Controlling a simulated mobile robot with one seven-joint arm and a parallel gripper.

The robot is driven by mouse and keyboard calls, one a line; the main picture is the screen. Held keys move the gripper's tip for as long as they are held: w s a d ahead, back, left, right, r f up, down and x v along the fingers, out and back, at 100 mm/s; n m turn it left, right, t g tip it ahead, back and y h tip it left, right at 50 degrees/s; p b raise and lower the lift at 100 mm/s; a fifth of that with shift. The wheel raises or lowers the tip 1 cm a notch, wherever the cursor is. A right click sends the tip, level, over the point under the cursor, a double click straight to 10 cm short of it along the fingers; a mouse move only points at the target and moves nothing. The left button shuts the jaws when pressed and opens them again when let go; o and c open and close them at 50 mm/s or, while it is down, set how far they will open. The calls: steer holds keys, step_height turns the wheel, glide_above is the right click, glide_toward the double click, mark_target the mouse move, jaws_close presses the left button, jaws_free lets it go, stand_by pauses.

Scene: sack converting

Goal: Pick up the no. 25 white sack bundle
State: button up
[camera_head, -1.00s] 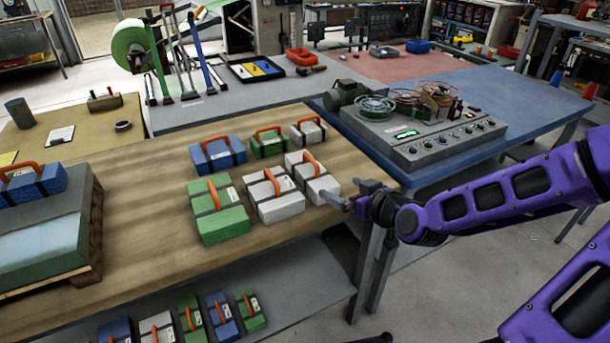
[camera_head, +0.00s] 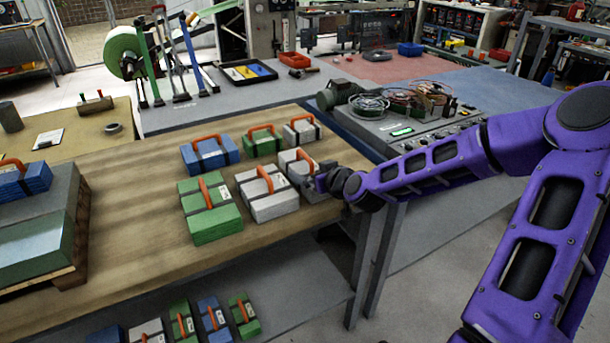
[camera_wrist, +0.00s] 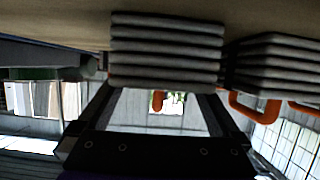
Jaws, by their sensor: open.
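Three white sack bundles with dark straps and orange handles are on the wooden table: one at the back right (camera_head: 301,132), one at the right edge (camera_head: 288,158) and one in the middle front (camera_head: 272,207). Their label numbers are too small to read. My gripper (camera_head: 315,183) is open at the right-edge white bundle, level with its side and partly covering it. In the wrist view, my gripper (camera_wrist: 162,100) has its fingers apart, facing a grey-white layered stack (camera_wrist: 166,52) with an orange handle between them. I cannot tell whether they touch it.
A blue bundle (camera_head: 209,154) and two green bundles (camera_head: 214,222) (camera_head: 263,142) stand beside the white ones. A second layered stack (camera_wrist: 275,65) is close on the right in the wrist view. More bundles lie on the lower shelf (camera_head: 290,305).

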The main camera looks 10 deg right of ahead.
mark_target(308, 170)
steer(key=x, duration=0.3)
steer(key=shift+w+f, duration=0.1)
steer(key=shift+w, duration=0.05)
steer(key=shift+c, duration=0.2)
steer(key=c, duration=1.2)
